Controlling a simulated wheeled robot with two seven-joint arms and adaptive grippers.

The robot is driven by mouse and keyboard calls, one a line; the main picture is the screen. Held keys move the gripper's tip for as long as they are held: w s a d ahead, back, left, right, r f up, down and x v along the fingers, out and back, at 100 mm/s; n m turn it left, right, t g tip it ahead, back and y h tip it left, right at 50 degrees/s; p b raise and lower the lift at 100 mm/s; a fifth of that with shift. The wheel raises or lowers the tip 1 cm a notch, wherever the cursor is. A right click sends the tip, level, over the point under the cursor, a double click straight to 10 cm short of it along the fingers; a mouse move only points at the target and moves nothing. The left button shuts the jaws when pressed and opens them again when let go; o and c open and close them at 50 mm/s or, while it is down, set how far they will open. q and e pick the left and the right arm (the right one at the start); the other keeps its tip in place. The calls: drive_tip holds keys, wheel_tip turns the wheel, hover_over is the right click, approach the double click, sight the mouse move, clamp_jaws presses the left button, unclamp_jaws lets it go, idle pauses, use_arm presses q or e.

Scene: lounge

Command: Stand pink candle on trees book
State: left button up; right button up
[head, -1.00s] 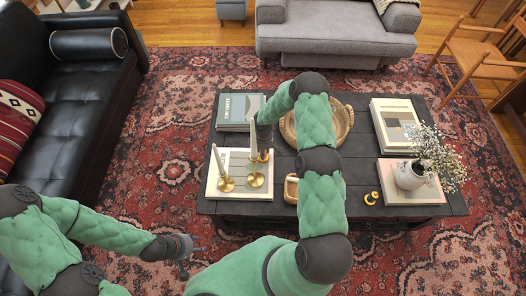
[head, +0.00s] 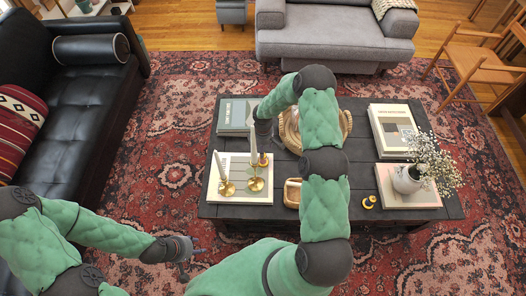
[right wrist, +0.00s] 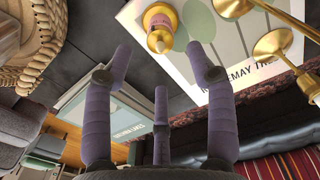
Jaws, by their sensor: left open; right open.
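A short pink-purple candle in a gold holder (right wrist: 159,27) shows at the top of the right wrist view, and small and partly covered in the head view (head: 263,160). It is at the right edge of a pale book with green tree-like shapes (head: 211,194), which shows closer, with partly cut-off lettering, in the right wrist view (right wrist: 203,82). My right gripper (right wrist: 160,62) is open, its fingers spread short of the candle and apart from it. My left gripper (head: 192,258) is open and empty over the rug.
Two tall candles in brass holders (head: 226,187) (head: 256,183) stand on the pale book. A teal book (head: 235,113), woven basket (head: 347,122), wooden tray (head: 292,193), book stack (head: 375,120) and flower vase (head: 406,178) occupy the dark table (head: 330,212). Bare table lies right of centre.

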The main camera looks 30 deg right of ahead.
drive_tip(key=shift+r+p, duration=0.55)
drive_tip(key=shift+r, duration=1.7)
